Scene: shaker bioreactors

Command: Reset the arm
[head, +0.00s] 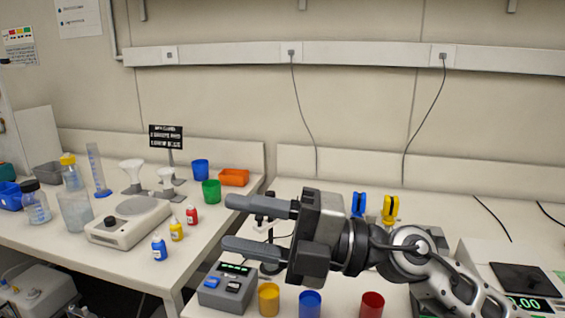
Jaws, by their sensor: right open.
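My right gripper (238,223) shows in the head view, its arm (410,245) coming in from the lower right. Its two dark fingers point left and are spread apart with nothing between them. It hangs above the right bench, in front of a stand that it partly hides. My left gripper is not in view.
Below my right gripper are a grey device (227,286) and yellow (268,299), blue (310,304) and red (372,304) cups. A scale (525,280) stands at right. The left bench holds a stirrer (128,220), small bottles (159,248) and an orange tray (234,177).

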